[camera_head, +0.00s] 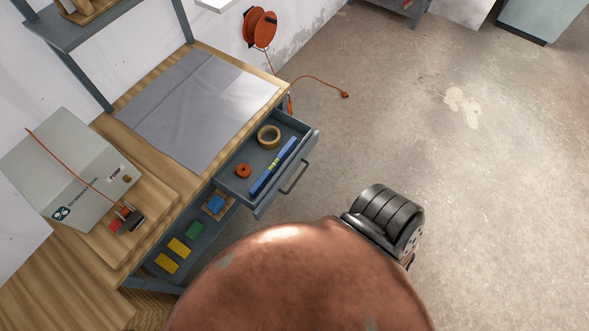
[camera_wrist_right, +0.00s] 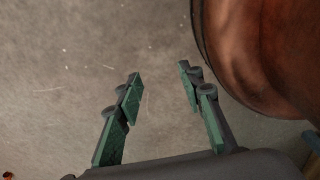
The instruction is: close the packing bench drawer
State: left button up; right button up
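The packing bench drawer (camera_head: 232,187) is pulled out from under the bench top in the head view. It is grey-blue with a bar handle (camera_head: 294,177) on its front. Inside lie a tape roll (camera_head: 269,136), a blue level (camera_head: 273,165) and a small orange ring (camera_head: 243,171). My right gripper (camera_wrist_right: 160,87) shows in the right wrist view, its two green-padded fingers apart with nothing between them, above bare floor. The drawer does not show clearly in that view. My left gripper is not in either view.
The wooden bench (camera_head: 209,61) carries a grey mat (camera_head: 195,112) and a box (camera_head: 62,170). A large copper-coloured rounded body (camera_head: 300,285) fills the lower middle, close to the drawer front. A cable reel (camera_head: 259,27) hangs on the wall, its orange cord on the floor. Floor at right is clear.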

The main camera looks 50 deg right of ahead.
aim_at(259, 160)
jog(key=z, duration=1.55)
